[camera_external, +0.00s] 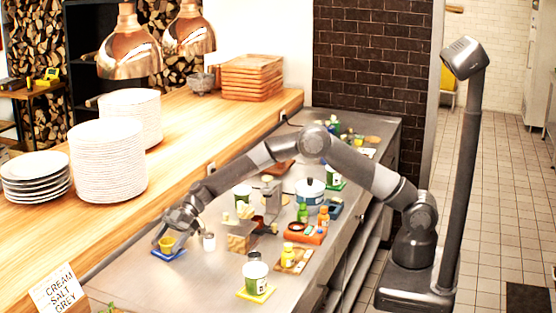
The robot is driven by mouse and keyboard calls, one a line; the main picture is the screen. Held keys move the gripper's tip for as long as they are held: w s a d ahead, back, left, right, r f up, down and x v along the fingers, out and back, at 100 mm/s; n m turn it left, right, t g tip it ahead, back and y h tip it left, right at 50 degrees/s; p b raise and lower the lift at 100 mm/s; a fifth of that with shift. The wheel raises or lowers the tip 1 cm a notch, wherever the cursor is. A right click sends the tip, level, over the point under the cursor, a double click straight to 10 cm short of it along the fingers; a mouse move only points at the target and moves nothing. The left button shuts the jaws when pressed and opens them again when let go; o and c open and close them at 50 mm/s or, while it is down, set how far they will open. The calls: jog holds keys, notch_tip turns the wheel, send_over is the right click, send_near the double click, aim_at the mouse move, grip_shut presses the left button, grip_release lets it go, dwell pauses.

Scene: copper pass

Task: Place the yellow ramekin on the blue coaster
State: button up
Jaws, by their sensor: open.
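The yellow ramekin (167,243) is a small cup at the left end of the steel counter. It appears to sit on the blue coaster (168,255), a flat blue square on the counter. My gripper (168,236) is open, with its fingers around or just above the ramekin. The picture is too small to tell whether the fingers touch it. Part of the ramekin and the back of the coaster are hidden by the gripper.
A small white jar (209,241) stands close to the right of the gripper. A white-and-green tin (255,276) on a yellow mat is nearer the front. Several bottles, a blue pot (310,194) and trays crowd the counter's middle. A raised wooden shelf (190,158) borders the left side.

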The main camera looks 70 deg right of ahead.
jog(key=shift+r, duration=0.1)
jog(key=shift+d+r, duration=0.15)
jog(key=v, duration=1.2)
jog(key=s+d+r+m+h, duration=0.2)
jog(key=s+d+r, duration=0.25)
jog(key=s, duration=0.35)
jog(key=s+d+r+m+t+h, duration=0.1)
jog(key=s+d+r+m+h, duration=0.3)
jog(key=s, duration=0.4)
jog(key=s+d+r+m+h, duration=0.1)
jog(key=s+d+r, duration=0.4)
jog(key=s, duration=0.3)
jog(key=s+d+f+m+t+h, duration=0.1)
jog(key=s+d+m+h, duration=0.1)
jog(key=s+d+m, duration=0.2)
jog(key=s+d+f+m+t+h, duration=0.1)
jog(key=s+d+m+h, duration=0.2)
jog(key=s+d, duration=0.7)
jog(key=s+m, duration=0.1)
jog(key=s, duration=0.7)
jog(key=shift+m, duration=0.4)
